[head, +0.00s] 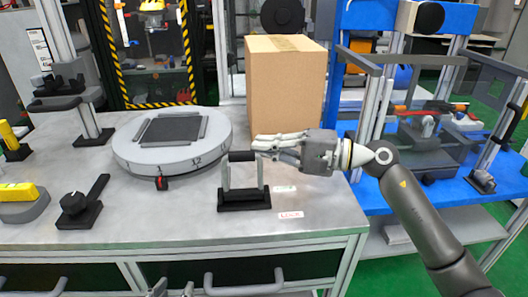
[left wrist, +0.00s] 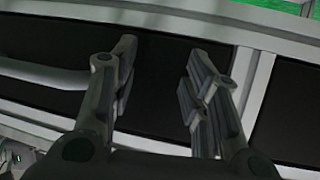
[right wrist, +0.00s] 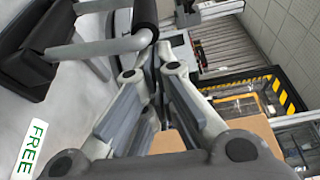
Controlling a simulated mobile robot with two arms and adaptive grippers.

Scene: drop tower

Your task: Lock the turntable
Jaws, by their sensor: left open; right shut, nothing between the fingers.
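The round grey turntable (head: 172,150) sits on the metal bench, with a dark square plate on top and numbers on its rim. In front of it to the right stands a U-shaped lever with a black crossbar (head: 242,156) on a black base (head: 244,200). A red-lettered LOCK label (head: 290,214) and a green FREE label (right wrist: 28,150) lie beside it. My right gripper (head: 262,147) is shut and empty, its tips at the lever's right side; the right wrist view shows the crossbar (right wrist: 145,14) just beyond them. Contact is unclear. My left gripper (left wrist: 158,72) is open and empty before the drawer fronts.
A cardboard box (head: 286,88) stands behind my right gripper. A black knob (head: 75,203) and yellow-topped blocks (head: 18,193) are on the bench's left. Drawer handles (head: 245,288) jut from the bench front. A blue table (head: 450,190) stands at the right.

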